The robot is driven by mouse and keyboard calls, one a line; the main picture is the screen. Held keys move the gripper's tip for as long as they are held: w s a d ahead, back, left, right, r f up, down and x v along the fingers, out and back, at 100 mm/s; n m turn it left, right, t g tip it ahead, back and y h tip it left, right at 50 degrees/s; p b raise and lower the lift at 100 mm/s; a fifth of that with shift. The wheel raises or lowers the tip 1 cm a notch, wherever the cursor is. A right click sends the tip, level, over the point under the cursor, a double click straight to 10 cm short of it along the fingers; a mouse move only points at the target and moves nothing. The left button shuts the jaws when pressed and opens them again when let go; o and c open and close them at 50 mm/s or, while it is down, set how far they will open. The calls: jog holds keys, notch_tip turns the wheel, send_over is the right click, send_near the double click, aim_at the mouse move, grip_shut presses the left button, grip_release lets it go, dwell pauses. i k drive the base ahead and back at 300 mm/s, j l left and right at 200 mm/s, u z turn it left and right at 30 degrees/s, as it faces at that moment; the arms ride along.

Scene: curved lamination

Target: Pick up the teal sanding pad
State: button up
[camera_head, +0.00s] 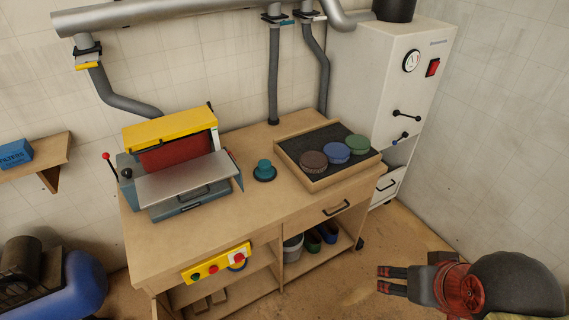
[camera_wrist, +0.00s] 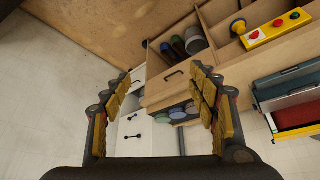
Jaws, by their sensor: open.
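The teal sanding pad (camera_head: 264,170) is a round disc with a raised knob on top. It sits on the wooden workbench top (camera_head: 221,210) in the head view, between the grey-and-yellow machine and the tray. My gripper (camera_head: 384,279) is at the lower right of the head view, over the floor in front of the bench and well apart from the pad. Its fingers are spread and empty; they also show in the wrist view (camera_wrist: 167,78). I cannot make out the teal pad in the wrist view, where the right finger covers part of the bench.
A dark-lined wooden tray (camera_head: 287,142) holds brown (camera_head: 314,161), blue (camera_head: 336,153) and green (camera_head: 358,145) round pads. The machine (camera_head: 187,185) stands left of the teal pad. A white cabinet (camera_head: 376,75) is behind right. Bare bench top lies in front of the pad.

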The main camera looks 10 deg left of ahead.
aim_at(265, 172)
jog(key=i+u, duration=0.1)
jog(key=u, duration=0.3)
jog(key=i+u, duration=0.1)
jog(key=u, duration=0.3)
jog(key=i+u, duration=0.1)
jog(key=u, duration=0.3)
jog(key=i+l+u, duration=0.25)
jog(key=i, duration=0.35)
jog(key=i+l+u, duration=0.3)
jog(key=i+l, duration=0.15)
jog(key=i, duration=0.1)
